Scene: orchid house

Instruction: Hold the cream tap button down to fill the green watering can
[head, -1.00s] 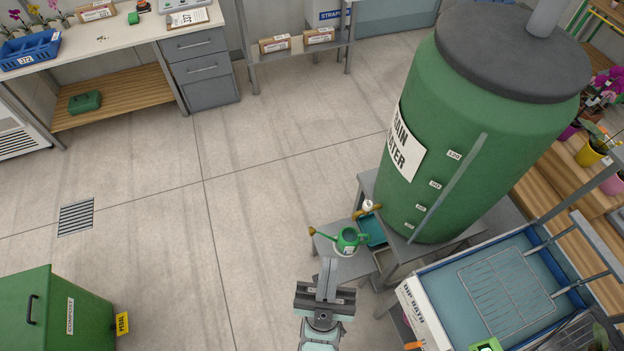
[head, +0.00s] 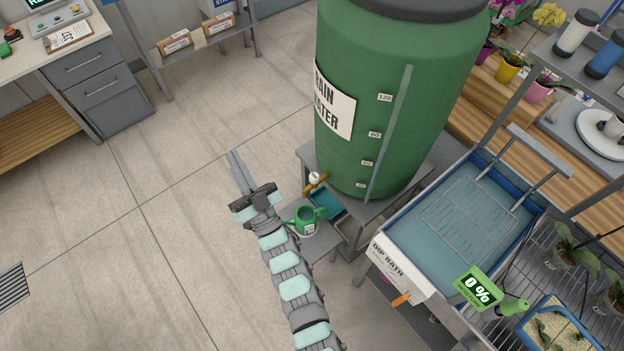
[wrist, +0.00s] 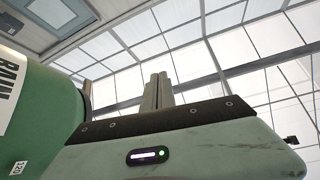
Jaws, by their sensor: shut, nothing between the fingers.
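The green watering can (head: 308,222) stands upright on a low grey stand, under the brass tap (head: 317,188). The small cream button (head: 314,177) shows on top of the tap. My gripper (head: 234,158) is shut and empty. In the head view its fingers appear left of the tap and clear of the button, and my arm passes close to the left side of the can. In the wrist view my fingers (wrist: 158,90) stand together, pointing up toward the glass roof. Neither tap nor can shows there. The can's inside is too small to read.
The big green rain water tank (head: 390,100) stands on a grey table behind the tap; its side also shows in the wrist view (wrist: 55,120). A teal tray (head: 327,204) sits beside the can. Floor at left is clear.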

